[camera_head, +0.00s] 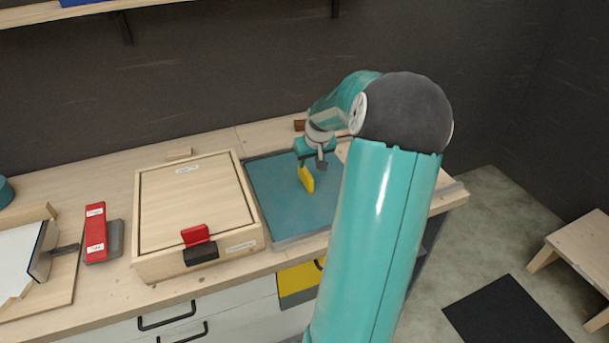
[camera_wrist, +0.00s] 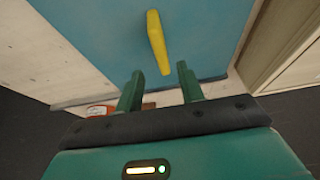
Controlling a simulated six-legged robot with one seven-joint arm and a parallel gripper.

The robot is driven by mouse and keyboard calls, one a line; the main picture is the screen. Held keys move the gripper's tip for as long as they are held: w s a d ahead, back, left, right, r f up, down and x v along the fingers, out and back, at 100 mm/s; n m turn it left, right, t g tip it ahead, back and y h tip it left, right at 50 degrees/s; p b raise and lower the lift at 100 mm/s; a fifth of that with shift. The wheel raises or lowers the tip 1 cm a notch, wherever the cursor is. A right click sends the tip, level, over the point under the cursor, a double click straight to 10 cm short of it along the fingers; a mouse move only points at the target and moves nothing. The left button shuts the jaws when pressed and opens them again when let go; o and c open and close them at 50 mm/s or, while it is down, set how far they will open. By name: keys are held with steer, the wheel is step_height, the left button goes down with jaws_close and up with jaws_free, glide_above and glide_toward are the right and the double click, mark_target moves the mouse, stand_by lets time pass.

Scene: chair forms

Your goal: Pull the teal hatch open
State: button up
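The teal hatch (camera_head: 275,195) lies flat in the bench top, right of the wooden box. A yellow handle (camera_head: 306,180) stands up from it. In the wrist view the hatch (camera_wrist: 100,35) fills the upper middle, and the yellow handle (camera_wrist: 157,42) is just beyond my fingertips. My gripper (camera_wrist: 159,75) is open, with a clear gap between its two fingers and nothing between them. In the head view my gripper (camera_head: 311,163) hangs above the hatch, close to the handle's top. My arm hides the hatch's right part.
A wooden box (camera_head: 195,205) with a red and black latch stands left of the hatch. A red block (camera_head: 96,230) lies farther left. Drawers (camera_head: 235,318) with dark handles are below the bench. A shelf (camera_head: 60,14) runs along the wall.

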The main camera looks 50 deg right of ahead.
mark_target(306, 171)
steer(key=x, duration=1)
jaws_close()
